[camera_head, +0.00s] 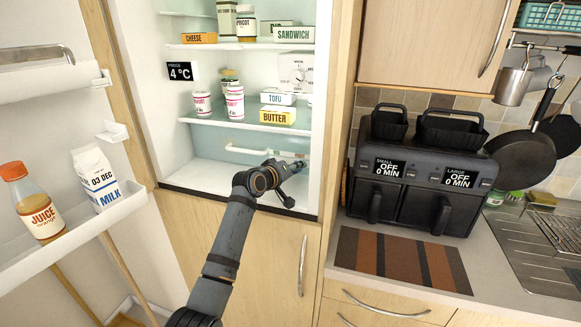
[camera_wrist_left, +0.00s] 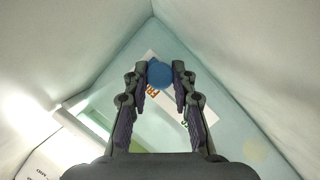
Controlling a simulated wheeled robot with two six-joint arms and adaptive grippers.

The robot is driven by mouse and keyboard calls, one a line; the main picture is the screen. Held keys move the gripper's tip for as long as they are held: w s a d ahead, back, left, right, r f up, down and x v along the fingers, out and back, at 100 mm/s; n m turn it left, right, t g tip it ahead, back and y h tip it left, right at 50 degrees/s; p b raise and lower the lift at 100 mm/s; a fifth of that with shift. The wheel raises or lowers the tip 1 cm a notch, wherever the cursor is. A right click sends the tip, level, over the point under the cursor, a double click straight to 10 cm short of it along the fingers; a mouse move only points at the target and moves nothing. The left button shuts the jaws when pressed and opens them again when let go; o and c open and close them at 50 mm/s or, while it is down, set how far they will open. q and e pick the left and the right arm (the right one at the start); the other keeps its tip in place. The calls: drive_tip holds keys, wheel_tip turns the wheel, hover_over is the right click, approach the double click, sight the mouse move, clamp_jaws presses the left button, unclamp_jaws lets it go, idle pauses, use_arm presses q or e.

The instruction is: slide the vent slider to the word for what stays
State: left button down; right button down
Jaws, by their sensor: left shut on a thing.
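My left gripper (camera_head: 288,172) reaches into the lower part of the open fridge in the head view. In the left wrist view its two fingers (camera_wrist_left: 160,70) are closed on a blue knob (camera_wrist_left: 159,76), the vent slider's knob. The knob sits at the upper end of a white label strip (camera_wrist_left: 171,99) that slants across the pale wall. Orange letters show just below the knob and green letters farther down. In the head view the knob is hidden. My right gripper is not in view.
Shelves above hold butter (camera_head: 277,115), tofu (camera_head: 277,97), yogurt pots (camera_head: 235,103) and a sandwich box (camera_head: 293,34). A white rail (camera_head: 262,153) lies close beside the gripper. The open door with juice (camera_head: 40,205) and milk (camera_head: 95,180) stands left. An air fryer (camera_head: 425,170) stands right.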

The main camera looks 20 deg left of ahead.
use_arm(q)
drive_tip(key=c, duration=1.4)
unclamp_jaws()
drive_tip(key=shift+d, duration=0.1)
drive_tip(key=o, duration=0.3)
drive_tip(key=shift+d, duration=0.2)
drive_tip(key=shift+a, duration=0.15)
drive_tip(key=shift+s+a, duration=0.1)
drive_tip(key=shift+s, duration=0.2)
drive_tip(key=v, duration=1)
drive_tip(key=shift+s+a, duration=0.1)
drive_tip(key=shift+s, duration=0.05)
drive_tip(key=shift+s+r, duration=0.15)
drive_tip(key=shift+s, duration=0.35)
